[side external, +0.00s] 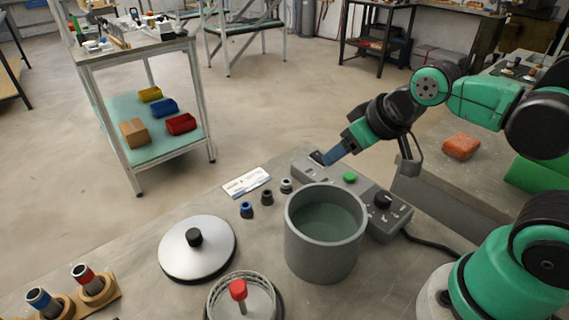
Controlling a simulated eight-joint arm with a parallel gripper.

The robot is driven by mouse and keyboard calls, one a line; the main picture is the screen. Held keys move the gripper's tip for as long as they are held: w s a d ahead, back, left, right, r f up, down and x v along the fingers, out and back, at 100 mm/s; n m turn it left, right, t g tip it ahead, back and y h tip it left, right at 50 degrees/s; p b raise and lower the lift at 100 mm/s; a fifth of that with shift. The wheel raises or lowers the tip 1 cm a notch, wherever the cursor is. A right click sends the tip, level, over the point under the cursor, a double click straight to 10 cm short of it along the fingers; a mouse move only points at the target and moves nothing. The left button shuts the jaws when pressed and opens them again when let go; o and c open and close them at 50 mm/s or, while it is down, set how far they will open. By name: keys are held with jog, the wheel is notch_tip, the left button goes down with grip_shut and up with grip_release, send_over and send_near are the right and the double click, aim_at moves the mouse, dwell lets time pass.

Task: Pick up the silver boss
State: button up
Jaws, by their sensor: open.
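Three small cylindrical bosses stand in a slanted row on the grey bench. The silver boss (286,185) is the one at the right end, light grey with a dark centre. A dark boss (267,198) is in the middle and a blue boss (246,210) is at the left end. My gripper (322,159) is open, with nothing visible between its fingers. In the picture it is up and to the right of the silver boss, in front of the grey control box. The gap between its fingers is hard to make out.
A large grey pot (325,270) stands just below and right of the bosses. The control box (368,192) with a green button and black knob lies behind it. A white label card (247,183), a silver lid (197,250) and a red-knobbed basket (238,290) are to the left.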

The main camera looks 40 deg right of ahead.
jog(key=shift+c, duration=0.7)
jog(key=n+g+y, duration=0.1)
jog(key=n+g, duration=0.1)
jog(key=n, duration=0.2)
send_near(287, 182)
jog(key=w+f+n, duration=0.1)
jog(key=w+f+n+g+y, duration=0.1)
jog(key=n, duration=0.1)
jog(key=shift+w+d+f+y, duration=0.15)
jog(key=shift+d+f+y, duration=0.15)
jog(key=shift+d, duration=0.1)
jog(key=shift+x, duration=3)
